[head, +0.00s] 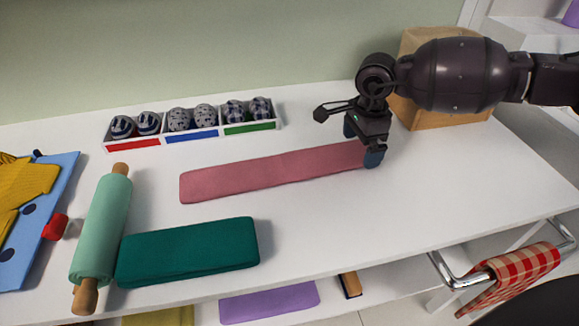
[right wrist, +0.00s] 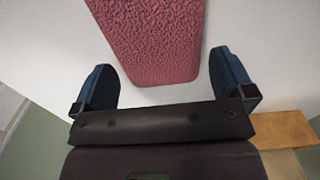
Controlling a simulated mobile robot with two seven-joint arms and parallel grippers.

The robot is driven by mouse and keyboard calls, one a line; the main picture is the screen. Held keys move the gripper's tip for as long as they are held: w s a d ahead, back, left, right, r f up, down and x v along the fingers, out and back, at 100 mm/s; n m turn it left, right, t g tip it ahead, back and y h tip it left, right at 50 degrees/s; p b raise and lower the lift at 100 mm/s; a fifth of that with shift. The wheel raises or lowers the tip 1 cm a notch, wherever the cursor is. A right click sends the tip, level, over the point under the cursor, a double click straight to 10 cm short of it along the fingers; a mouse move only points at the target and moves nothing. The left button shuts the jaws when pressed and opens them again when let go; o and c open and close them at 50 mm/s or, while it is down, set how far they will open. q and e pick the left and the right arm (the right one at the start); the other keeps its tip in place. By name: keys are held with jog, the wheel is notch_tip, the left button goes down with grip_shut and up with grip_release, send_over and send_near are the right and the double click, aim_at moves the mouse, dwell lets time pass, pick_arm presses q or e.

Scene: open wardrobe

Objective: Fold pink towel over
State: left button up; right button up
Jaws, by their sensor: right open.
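The pink towel (head: 270,170) lies flat on the white table as a long narrow strip. Its right end is partly hidden behind my right gripper (head: 362,146) in the head view. In the right wrist view the towel's rounded end (right wrist: 160,45) lies between and just ahead of the two blue fingertips (right wrist: 165,78). My right gripper is open, with a gap on each side of the towel, and holds nothing. My left gripper is not in view.
A green folded towel (head: 190,250) and a rolling pin with a mint wrap (head: 102,230) lie at front left. A sectioned tray (head: 192,136) of rolled socks stands behind the pink towel. A cardboard box (head: 440,116) stands behind my right arm. Table right of the towel is clear.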

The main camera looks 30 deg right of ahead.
jog(key=shift+f, duration=0.8)
dwell(0.4)
jog(key=c, duration=0.4)
jog(key=shift+o, duration=0.2)
